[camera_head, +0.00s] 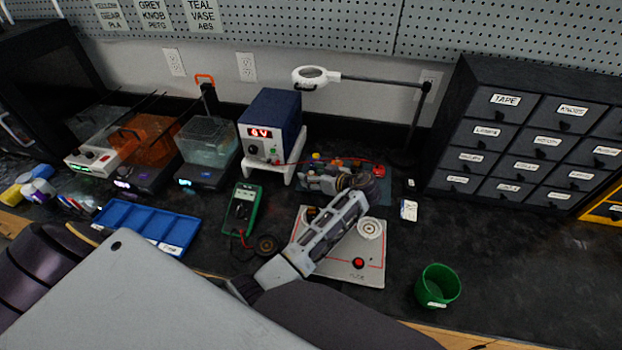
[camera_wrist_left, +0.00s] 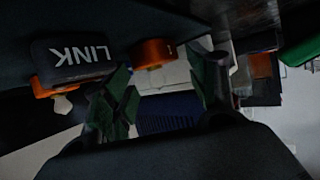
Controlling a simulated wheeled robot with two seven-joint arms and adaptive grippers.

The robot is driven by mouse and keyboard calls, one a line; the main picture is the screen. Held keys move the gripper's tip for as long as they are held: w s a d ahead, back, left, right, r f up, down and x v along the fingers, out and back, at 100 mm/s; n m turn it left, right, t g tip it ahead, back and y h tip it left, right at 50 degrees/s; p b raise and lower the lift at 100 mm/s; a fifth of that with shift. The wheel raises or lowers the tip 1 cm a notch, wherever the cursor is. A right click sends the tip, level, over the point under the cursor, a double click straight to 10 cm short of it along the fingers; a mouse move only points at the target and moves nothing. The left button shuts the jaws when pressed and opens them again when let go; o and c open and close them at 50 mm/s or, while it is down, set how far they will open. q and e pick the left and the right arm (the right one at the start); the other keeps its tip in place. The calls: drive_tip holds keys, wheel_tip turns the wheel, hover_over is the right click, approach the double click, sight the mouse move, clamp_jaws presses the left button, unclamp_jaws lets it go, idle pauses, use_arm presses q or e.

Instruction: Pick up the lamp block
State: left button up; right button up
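I cannot tell which one is the lamp block. My left gripper (camera_head: 357,182) reaches over the board to these parts and hides some of them. In the left wrist view its two fingers (camera_wrist_left: 165,95) stand apart, with nothing seen clasped between them. A dark block labelled LINK (camera_wrist_left: 78,55) with orange edges and an orange round part (camera_wrist_left: 152,53) show beyond the fingers. My right gripper is not in view.
A green multimeter (camera_head: 242,210), a blue tray (camera_head: 148,226) and a blue power supply (camera_head: 272,118) stand left. A green cup (camera_head: 437,287) and drawer cabinet (camera_head: 535,135) stand right, with free bench between.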

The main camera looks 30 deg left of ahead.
use_arm(q)
drive_tip(key=c, duration=0.7)
drive_tip(key=shift+o, duration=0.2)
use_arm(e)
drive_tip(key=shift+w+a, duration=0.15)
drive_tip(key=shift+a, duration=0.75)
use_arm(q)
drive_tip(key=shift+r, duration=0.15)
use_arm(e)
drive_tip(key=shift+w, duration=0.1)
use_arm(q)
drive_tip(key=shift+r, duration=0.55)
wheel_tip(320, 180, up, 9)
drive_tip(key=shift+f, duration=0.15)
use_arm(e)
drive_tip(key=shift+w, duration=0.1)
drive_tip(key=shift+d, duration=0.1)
